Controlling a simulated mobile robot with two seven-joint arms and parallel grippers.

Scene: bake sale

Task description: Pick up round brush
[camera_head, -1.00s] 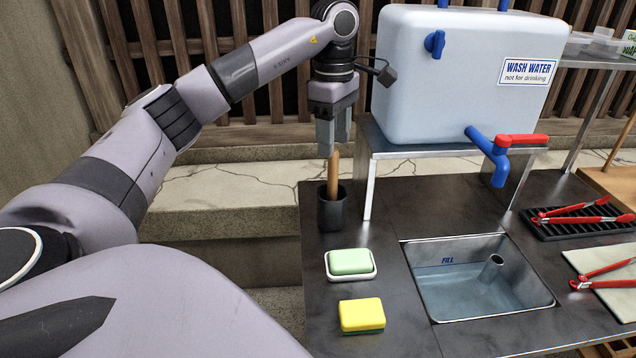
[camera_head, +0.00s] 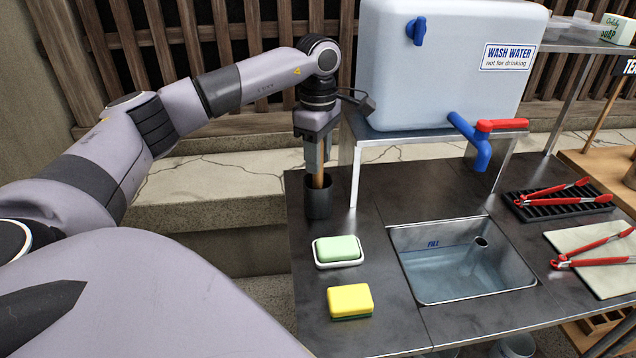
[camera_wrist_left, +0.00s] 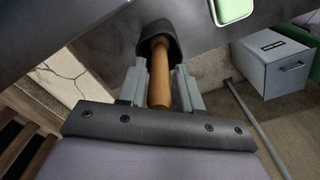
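The round brush (camera_head: 317,181) stands in a dark cup (camera_head: 318,203) on the counter's far left part. Only its wooden handle shows; its head is hidden inside the cup. My left gripper (camera_head: 317,165) points down over the cup, with its fingers on either side of the handle. In the left wrist view, the handle (camera_wrist_left: 160,75) lies between the two grey fingers, which look open around it; whether either touches is hard to tell. The cup (camera_wrist_left: 158,38) shows just beyond the fingertips. My right gripper is not in view.
A soap dish (camera_head: 338,262) and a yellow sponge (camera_head: 350,301) lie in front of the cup. A water-filled sink (camera_head: 462,270) is to the right. The wash water tank (camera_head: 440,75) stands on a metal stand close beside my left gripper.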

